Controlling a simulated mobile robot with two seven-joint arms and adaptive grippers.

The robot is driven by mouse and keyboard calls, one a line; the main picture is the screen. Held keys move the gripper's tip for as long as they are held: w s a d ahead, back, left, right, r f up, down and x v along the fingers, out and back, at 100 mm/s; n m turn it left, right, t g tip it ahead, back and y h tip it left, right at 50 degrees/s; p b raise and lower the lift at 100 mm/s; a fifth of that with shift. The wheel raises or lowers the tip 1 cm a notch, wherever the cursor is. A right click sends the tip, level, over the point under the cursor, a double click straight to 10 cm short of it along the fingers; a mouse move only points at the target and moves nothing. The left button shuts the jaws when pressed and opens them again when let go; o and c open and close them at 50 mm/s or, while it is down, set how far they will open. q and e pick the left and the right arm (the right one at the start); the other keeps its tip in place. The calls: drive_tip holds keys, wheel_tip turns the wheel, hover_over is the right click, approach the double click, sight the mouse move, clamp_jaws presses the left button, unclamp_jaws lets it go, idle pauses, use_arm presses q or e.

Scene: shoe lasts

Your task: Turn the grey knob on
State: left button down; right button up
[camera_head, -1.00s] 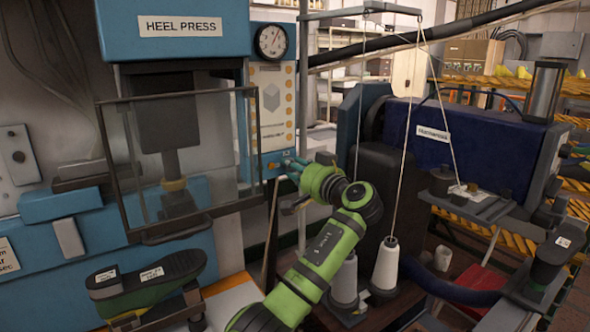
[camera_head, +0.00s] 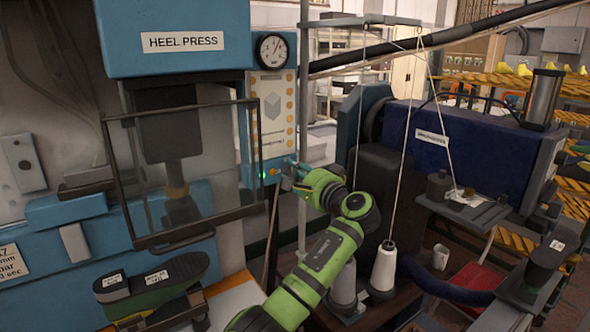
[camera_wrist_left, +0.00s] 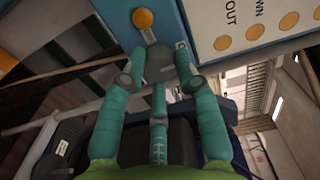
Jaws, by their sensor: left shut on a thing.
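The grey knob (camera_wrist_left: 160,63) is on the lower edge of the blue control panel (camera_wrist_left: 190,20), seen in the left wrist view. My left gripper (camera_wrist_left: 158,72) has its teal fingers closed around the knob. In the head view the left gripper (camera_head: 288,172) reaches the bottom right corner of the panel (camera_head: 270,125) and covers the knob there. How far the knob is turned cannot be told. My right gripper is in neither view.
An orange button (camera_wrist_left: 142,19) sits close beside the knob. The heel press's clear guard (camera_head: 185,170) stands left of the panel. A pressure gauge (camera_head: 271,48) is above it.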

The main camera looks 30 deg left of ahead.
use_arm(q)
drive_tip(key=shift+r+m, duration=0.4)
drive_tip(key=shift+m, duration=0.1)
drive_tip(key=c, duration=0.9)
unclamp_jaws()
drive_tip(key=shift+w, duration=0.1)
drive_tip(key=shift+w+d+f, duration=0.1)
drive_tip(key=shift+w+f, duration=0.05)
drive_tip(key=shift+f, duration=0.15)
drive_tip(key=shift+s+d, duration=0.2)
drive_tip(key=shift+d, duration=0.15)
drive_tip(key=v, duration=1.1)
